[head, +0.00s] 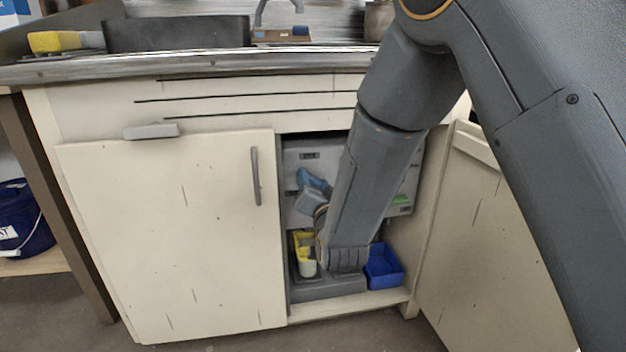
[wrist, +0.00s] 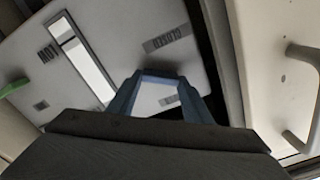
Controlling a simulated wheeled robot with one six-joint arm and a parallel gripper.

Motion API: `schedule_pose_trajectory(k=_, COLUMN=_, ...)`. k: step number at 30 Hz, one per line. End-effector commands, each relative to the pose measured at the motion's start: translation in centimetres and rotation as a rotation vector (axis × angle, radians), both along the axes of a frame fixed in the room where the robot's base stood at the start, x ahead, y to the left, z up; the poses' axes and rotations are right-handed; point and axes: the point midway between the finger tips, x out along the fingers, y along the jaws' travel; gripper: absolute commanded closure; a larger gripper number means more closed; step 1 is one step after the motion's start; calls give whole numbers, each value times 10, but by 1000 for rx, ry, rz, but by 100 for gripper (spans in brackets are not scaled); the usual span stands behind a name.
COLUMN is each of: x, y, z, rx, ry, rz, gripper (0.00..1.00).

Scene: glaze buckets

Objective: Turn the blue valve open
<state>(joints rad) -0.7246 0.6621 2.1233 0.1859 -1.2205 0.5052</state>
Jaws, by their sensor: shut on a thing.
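The blue valve (head: 311,179) is on the light grey panel (head: 300,153) inside the open cabinet, left of my forearm. My gripper (head: 309,197) reaches in from below and in front and is shut on the valve's handle. In the wrist view a narrow blue bar (wrist: 162,75) spans between the fingertips of my gripper (wrist: 161,82), close to the panel. My arm hides part of the panel, and I cannot tell the handle's exact angle.
The left cabinet door (head: 165,240) is shut; the right door (head: 490,230) stands open. A green handle (head: 401,199) is at the panel's right. Below are a yellow item (head: 302,242), a grey tray (head: 325,288) and a blue bin (head: 384,268). The cabinet opening is tight around my forearm.

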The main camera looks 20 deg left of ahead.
Motion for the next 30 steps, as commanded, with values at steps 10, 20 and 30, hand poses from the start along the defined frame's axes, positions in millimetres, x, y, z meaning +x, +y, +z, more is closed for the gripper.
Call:
schedule_pose_trajectory(k=10, x=0, y=-1, z=-1, rx=278, ry=173, rz=-1, gripper=77)
schedule_pose_trajectory(k=20, x=0, y=-2, z=-3, rx=541, ry=335, rz=-1, gripper=77)
schedule_pose_trajectory(k=30, x=0, y=-2, z=-4, rx=753, ry=465, rz=-1, gripper=77)
